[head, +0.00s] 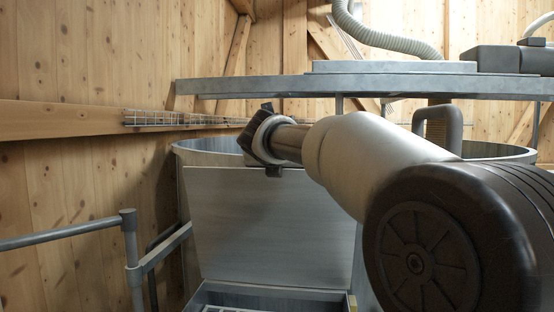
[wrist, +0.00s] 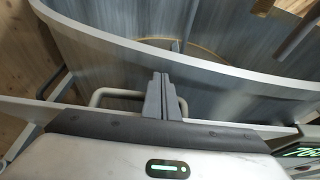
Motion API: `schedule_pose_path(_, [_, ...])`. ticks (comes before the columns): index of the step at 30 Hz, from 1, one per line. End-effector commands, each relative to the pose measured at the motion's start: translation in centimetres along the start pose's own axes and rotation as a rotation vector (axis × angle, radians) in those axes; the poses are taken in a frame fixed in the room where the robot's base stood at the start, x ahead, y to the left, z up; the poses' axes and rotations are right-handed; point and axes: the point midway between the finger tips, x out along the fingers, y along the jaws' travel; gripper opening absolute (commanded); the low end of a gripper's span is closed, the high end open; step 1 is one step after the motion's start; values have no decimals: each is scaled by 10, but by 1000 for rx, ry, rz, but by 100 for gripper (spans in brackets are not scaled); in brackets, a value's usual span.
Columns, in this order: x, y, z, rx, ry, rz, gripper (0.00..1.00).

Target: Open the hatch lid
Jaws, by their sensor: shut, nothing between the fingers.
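The hatch lid (head: 270,225) is a flat grey panel. In the head view it stands raised and steeply tilted against the front of the round mixer tub, with the hatch opening (head: 230,308) showing below it. In the wrist view a pale U-shaped handle (wrist: 97,97) sits between the lid's edge (wrist: 22,107) and the tub. My gripper (wrist: 161,78) is shut and empty, its fingers over the handle's span and pointing towards the tub wall. Whether they touch the handle I cannot tell. In the head view the gripper is mostly hidden behind my wrist at the lid's top edge.
The tub rim (head: 190,150) curves close behind the lid. A grey beam (head: 250,86) crosses above. A metal railing (head: 130,222) stands at the left. A display with green digits (wrist: 302,153) is at the wrist view's right edge.

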Motion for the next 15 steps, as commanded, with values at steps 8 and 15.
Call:
schedule_pose_path(8, [-67,0,2,1,-8,2,0])
schedule_pose_path(15, [-123,0,2,0,-8,2,0])
